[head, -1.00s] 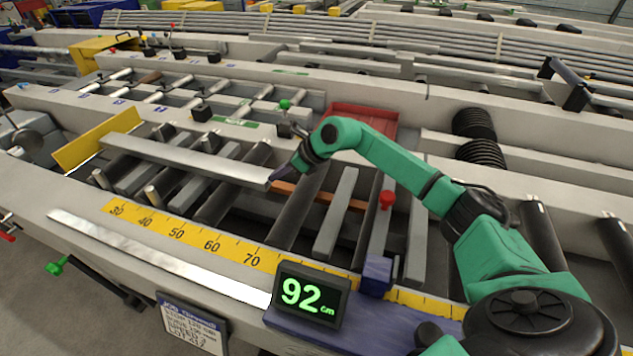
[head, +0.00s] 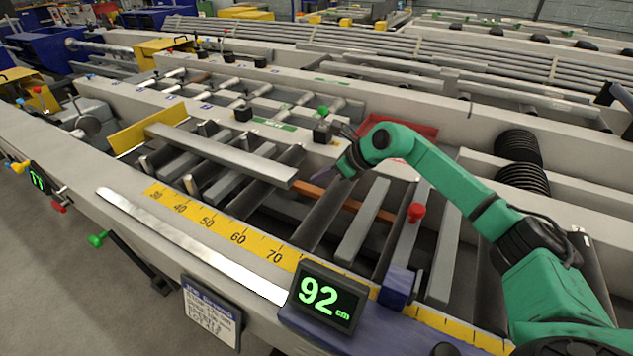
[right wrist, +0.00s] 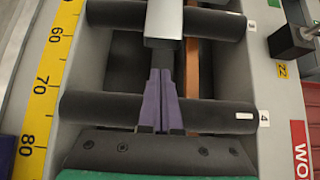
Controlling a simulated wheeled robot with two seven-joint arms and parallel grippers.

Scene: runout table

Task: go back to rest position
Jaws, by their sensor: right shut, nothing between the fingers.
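My right gripper (head: 315,177) hangs over the rollers of the runout table, just right of the near end of a long grey metal bar (head: 220,153). Its purple fingers are shut and empty. In the right wrist view, the closed fingers (right wrist: 161,76) point at the end of the bar (right wrist: 163,25), with a small gap seeming to lie between them. The bar lies across the rollers, its far end by a yellow plate (head: 148,128). My left gripper is in no view.
A yellow ruler (head: 222,230) runs along the front rail to a display (head: 326,298) reading 92 cm. A red knob (head: 416,212) stands up right of my gripper. A red tray (head: 405,130) and a green-topped knob (head: 322,112) lie behind it.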

